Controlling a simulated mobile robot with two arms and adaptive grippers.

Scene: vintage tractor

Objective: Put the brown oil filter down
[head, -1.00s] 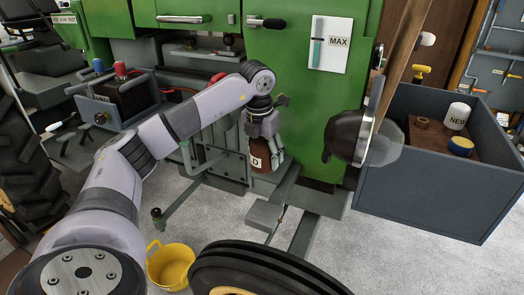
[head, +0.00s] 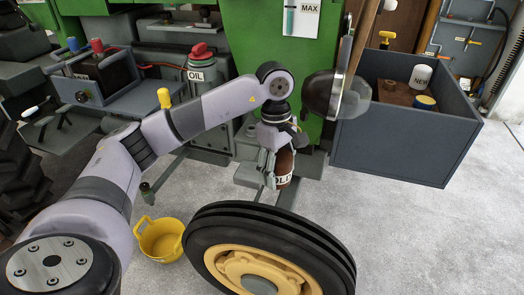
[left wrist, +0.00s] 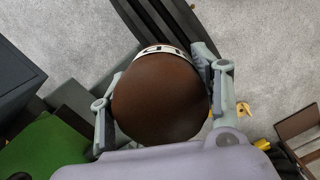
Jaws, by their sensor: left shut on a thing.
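The brown oil filter (head: 285,166) has a white label with black letters, partly hidden by a finger. My left gripper (head: 276,172) is shut on it and holds it in the air beside the green tractor, above the frame rail and behind the front wheel. In the left wrist view the filter's rounded brown end (left wrist: 162,98) fills the middle, with a gripper finger (left wrist: 224,85) on each side. My right gripper is not in view.
A grey open bin (head: 405,150) at the right holds a white filter (head: 421,76) and a blue-yellow can (head: 424,103). A yellow bucket (head: 160,240) stands on the floor left of the large wheel (head: 262,235). A lamp-like round part (head: 335,95) juts out near the bin. Concrete floor is clear at the right.

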